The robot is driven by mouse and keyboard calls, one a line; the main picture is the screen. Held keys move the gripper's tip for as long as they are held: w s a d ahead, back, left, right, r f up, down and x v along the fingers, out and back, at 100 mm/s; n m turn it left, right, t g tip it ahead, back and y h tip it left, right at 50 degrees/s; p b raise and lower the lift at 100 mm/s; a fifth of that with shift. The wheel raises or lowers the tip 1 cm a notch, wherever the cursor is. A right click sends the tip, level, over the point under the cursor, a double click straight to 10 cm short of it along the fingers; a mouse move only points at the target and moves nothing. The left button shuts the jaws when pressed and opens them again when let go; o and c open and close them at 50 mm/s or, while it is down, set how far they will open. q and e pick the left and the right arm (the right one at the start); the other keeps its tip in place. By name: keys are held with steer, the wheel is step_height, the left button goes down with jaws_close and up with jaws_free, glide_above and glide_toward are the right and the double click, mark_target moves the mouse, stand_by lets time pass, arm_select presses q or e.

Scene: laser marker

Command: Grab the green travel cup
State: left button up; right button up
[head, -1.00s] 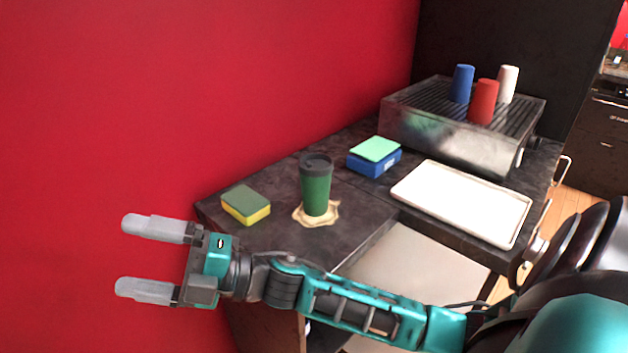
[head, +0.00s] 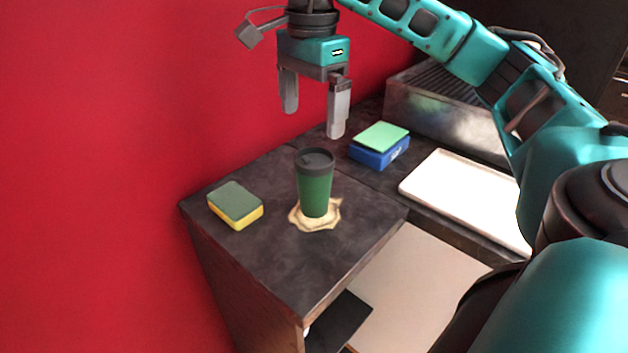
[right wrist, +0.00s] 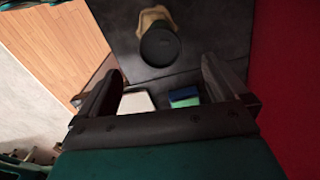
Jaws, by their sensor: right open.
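The green travel cup (head: 315,187) with a dark lid stands upright on the dark counter, over a pale tan spill-like patch (head: 331,214). My right gripper (head: 313,120) is open and empty, pointing down above the counter, a little above the cup in the head picture. In the right wrist view the cup's dark lid (right wrist: 160,46) shows beyond the fingers (right wrist: 169,72), apart from them. My left gripper is not in view.
A green-and-yellow sponge (head: 236,205) lies left of the cup. A blue box with a green top (head: 380,146) and a white tray (head: 463,195) are to the right. A metal rack (head: 432,112) stands behind. A red wall (head: 90,180) borders the counter.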

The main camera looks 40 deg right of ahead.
mark_target(314, 157)
steer(key=f, duration=0.2)
steer(key=f+b, duration=0.1)
steer(key=f, duration=0.1)
steer(key=f+b, duration=0.1)
steer(key=f, duration=0.1)
steer(key=shift+d+f, duration=0.25)
steer(key=shift+s+f+b, duration=0.1)
steer(key=shift+f+b, duration=0.25)
steer(key=shift+f, duration=2.7)
steer(key=shift+c, duration=0.3)
steer(key=c, duration=0.6)
